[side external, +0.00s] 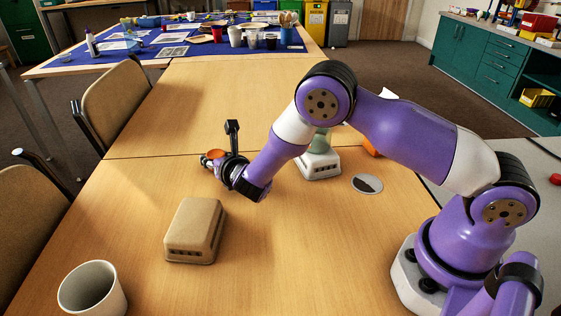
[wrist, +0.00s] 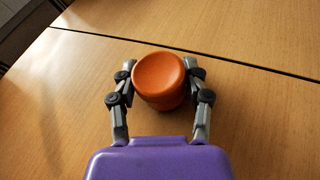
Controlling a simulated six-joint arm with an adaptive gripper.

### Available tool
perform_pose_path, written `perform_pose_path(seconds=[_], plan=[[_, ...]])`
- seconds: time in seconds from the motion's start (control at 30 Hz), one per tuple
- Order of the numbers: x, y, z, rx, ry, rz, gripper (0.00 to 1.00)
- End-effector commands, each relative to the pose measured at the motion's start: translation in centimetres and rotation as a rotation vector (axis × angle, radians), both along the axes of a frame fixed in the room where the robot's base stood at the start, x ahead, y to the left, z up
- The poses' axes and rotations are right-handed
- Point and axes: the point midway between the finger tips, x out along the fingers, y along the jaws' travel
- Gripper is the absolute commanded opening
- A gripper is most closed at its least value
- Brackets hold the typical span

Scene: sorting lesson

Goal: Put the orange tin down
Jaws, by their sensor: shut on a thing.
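The orange tin (wrist: 160,80) is between the two fingers of my gripper (wrist: 158,84) in the wrist view. A finger presses on each side of it, so my gripper is shut on the tin. In the side view the tin (side external: 214,154) shows only in part at the end of my gripper (side external: 212,161), over the far half of the near table. My gripper hides the rest of it. I cannot tell whether the tin's underside touches the table.
A tan box (side external: 194,231) and a white cup (side external: 92,289) stand nearer the camera. A white and green object (side external: 320,160), a round disc (side external: 367,183) and an orange piece (side external: 370,147) lie to the right. The table (side external: 130,200) left of my gripper is clear.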

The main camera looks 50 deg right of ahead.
Motion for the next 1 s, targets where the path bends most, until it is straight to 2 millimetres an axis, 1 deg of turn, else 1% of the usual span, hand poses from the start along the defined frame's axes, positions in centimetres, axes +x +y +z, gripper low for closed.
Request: perform_pose_path(seconds=[0.37, 0.4, 0.43, 0.87, 0.93, 1.0], plan=[[0.0, 0.1, -0.4, 0.001, -0.001, 0.0, 0.05], [0.0, 0.1, -0.3, 0.001, -0.003, 0.0, 0.74], [0.0, 0.1, -0.3, 0.002, -0.002, 0.0, 0.83], [0.0, 0.0, -0.1, 0.001, -0.001, 0.0, 0.83], [-0.4, 0.2, 0.1, 0.002, 0.0, 0.002, 0.83], [-1.3, 0.6, 0.3, 0.0, 0.001, 0.003, 0.83]])
